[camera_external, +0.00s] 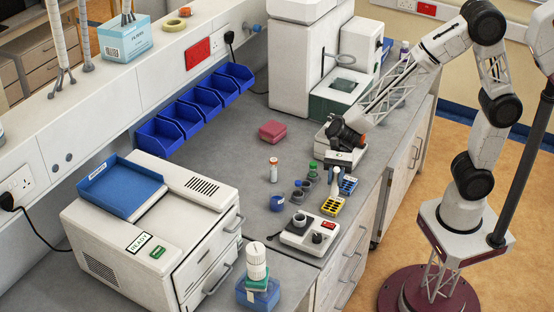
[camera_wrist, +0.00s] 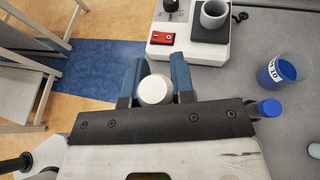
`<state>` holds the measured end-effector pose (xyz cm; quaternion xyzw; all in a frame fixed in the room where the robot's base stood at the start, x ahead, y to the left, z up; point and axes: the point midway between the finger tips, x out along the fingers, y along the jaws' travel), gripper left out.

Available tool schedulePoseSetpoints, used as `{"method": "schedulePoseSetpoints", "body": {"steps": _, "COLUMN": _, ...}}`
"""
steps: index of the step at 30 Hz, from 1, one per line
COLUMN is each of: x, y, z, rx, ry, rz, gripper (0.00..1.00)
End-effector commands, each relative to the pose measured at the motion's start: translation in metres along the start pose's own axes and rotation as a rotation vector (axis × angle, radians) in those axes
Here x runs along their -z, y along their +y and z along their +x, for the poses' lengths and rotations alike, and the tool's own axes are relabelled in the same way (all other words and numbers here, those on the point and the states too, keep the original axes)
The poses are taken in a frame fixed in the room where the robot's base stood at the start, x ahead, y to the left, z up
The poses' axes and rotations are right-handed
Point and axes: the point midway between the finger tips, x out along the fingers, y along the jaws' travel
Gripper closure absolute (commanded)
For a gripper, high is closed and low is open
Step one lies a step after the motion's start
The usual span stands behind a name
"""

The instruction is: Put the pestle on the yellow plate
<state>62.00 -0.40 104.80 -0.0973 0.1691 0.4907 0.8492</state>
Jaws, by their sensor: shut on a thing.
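My gripper (camera_external: 335,172) is shut on the white pestle (camera_external: 333,188), which hangs about upright below it at the right side of the bench. In the wrist view the pestle's round white end (camera_wrist: 153,90) sits between the two blue-grey fingers of my gripper (camera_wrist: 155,78). The yellow plate (camera_external: 331,208), with dark wells, lies on the bench near its front edge. The pestle's lower end appears just behind or above the plate's far end; I cannot tell whether they touch. The plate does not show in the wrist view.
A blue rack (camera_external: 348,186) with yellow parts is close on the right. Several small pots, a blue-labelled beaker (camera_external: 277,203) and a green-capped bottle (camera_external: 312,171) stand nearby.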

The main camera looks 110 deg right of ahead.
Motion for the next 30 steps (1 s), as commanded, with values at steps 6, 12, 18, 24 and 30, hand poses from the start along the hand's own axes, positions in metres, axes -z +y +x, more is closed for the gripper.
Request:
{"method": "schedulePoseSetpoints", "body": {"steps": 6, "x": 0.0, "y": 0.0, "z": 0.0, "rx": 0.0, "ry": 0.0, "rz": 0.0, "gripper": 1.0}}
{"method": "schedulePoseSetpoints", "body": {"steps": 12, "x": 0.01, "y": 0.0, "z": 0.004, "rx": 0.0, "ry": 0.0, "rz": 0.002, "gripper": 1.0}}
{"method": "schedulePoseSetpoints", "body": {"steps": 18, "x": 0.028, "y": 0.0, "z": 0.011, "rx": 0.0, "ry": 0.0, "rz": 0.002, "gripper": 1.0}}
{"method": "schedulePoseSetpoints", "body": {"steps": 24, "x": 0.032, "y": 0.0, "z": 0.013, "rx": 0.001, "ry": 0.0, "rz": -0.001, "gripper": 1.0}}
{"method": "schedulePoseSetpoints", "body": {"steps": 30, "x": 0.033, "y": 0.0, "z": 0.013, "rx": 0.001, "ry": 0.0, "rz": 0.0, "gripper": 1.0}}
